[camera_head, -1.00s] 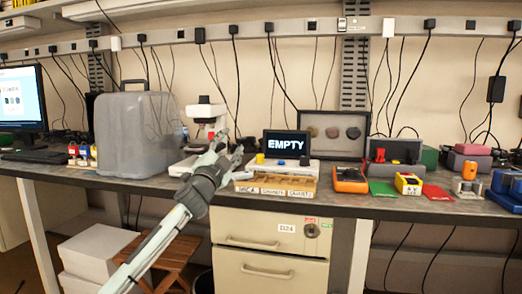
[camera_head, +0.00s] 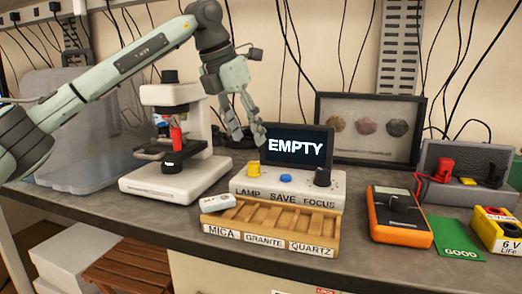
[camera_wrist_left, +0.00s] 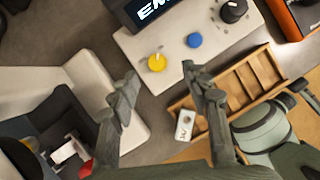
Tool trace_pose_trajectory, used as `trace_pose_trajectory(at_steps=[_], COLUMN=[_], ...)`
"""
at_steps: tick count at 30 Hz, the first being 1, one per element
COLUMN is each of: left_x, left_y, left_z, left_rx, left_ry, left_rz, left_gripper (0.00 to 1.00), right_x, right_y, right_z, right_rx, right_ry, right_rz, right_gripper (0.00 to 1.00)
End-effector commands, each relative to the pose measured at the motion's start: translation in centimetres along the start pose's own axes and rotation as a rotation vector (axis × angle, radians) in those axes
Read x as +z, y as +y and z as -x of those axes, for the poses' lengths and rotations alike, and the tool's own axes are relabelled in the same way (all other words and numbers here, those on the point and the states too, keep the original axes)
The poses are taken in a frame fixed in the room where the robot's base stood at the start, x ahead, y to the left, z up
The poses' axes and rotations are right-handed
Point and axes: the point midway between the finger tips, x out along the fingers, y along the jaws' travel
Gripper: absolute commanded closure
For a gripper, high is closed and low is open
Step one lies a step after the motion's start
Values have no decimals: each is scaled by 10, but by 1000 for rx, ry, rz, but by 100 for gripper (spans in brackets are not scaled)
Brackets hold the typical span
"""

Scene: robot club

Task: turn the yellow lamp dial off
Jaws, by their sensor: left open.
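The yellow lamp dial (camera_head: 253,168) sits at the left of the white control box (camera_head: 290,190), above the word LAMP. A blue SAVE button (camera_head: 286,178) and a black FOCUS knob (camera_head: 322,176) are to its right. My left gripper (camera_head: 247,138) is open and empty, above and slightly behind the dial, fingers pointing down. In the left wrist view the dial (camera_wrist_left: 157,62) shows ahead of the open fingers (camera_wrist_left: 158,92), apart from them, with a pale pointer mark on its top. The screen (camera_head: 297,146) reads EMPTY.
A white microscope (camera_head: 170,175) stands close left of the box. A wooden tray (camera_head: 270,233) labelled MICA, GRANITE, QUARTZ lies in front, with a small white labelled piece (camera_head: 218,203) at its left. An orange meter (camera_head: 398,220) is at right.

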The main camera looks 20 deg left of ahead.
Motion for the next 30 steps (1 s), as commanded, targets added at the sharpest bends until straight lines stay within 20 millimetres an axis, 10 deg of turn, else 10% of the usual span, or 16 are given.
trace_pose_trajectory(at_steps=[18,30], left_x=[-7,-7], left_y=[8,8], left_z=[-70,-75], left_rx=[26,26], left_ry=[21,20], left_rz=[5,4], left_gripper=[52,61], right_x=[9,10], right_y=[-3,-3], right_z=[-9,-11], right_rx=[-6,-6], right_ry=[-9,-10], right_rz=[0,1], right_gripper=[60,60])
